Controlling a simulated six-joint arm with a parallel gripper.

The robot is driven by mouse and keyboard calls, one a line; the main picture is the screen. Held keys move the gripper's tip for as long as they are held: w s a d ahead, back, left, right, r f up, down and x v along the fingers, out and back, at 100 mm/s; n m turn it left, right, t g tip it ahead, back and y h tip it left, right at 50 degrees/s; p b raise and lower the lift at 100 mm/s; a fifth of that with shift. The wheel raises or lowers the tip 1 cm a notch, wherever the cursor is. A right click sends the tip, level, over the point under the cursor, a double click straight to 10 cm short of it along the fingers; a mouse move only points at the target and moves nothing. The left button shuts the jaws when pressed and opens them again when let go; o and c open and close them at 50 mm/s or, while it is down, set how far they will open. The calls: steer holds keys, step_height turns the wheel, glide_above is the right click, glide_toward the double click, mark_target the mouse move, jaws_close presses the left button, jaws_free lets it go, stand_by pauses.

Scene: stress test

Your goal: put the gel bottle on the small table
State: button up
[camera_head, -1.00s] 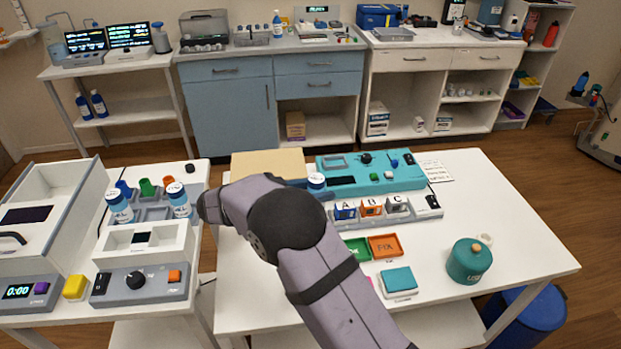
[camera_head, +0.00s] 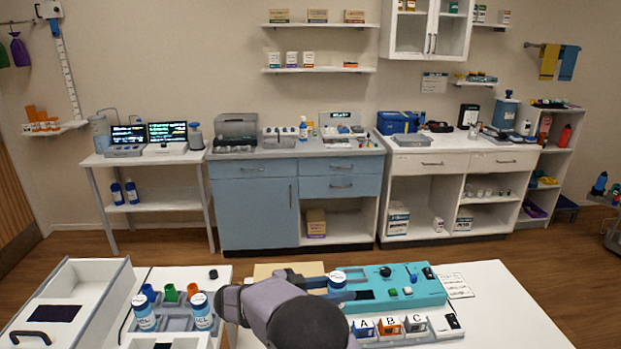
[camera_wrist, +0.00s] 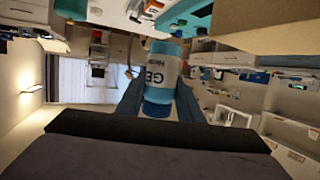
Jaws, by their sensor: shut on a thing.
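The gel bottle (camera_wrist: 163,72) has a pale label reading "GE" and blue ends. It sits between the blue fingers of my gripper (camera_wrist: 158,100) in the wrist view.
A teal device (camera_head: 405,287) and lettered A, B, C blocks (camera_head: 389,326) lie near my gripper. Two labelled bottles (camera_head: 202,310) stand in a grey rack on the left front table, beside a white open box (camera_head: 70,305). Wooden floor (camera_head: 240,246) lies clear before the back counters.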

step_height(320, 180, down, 7)
steer(key=b, duration=1.3)
steer(key=shift+r, duration=0.15)
steer(key=shift+f, duration=3.2)
steer(key=shift+f, duration=0.15)
steer(key=shift+f, duration=1.7)
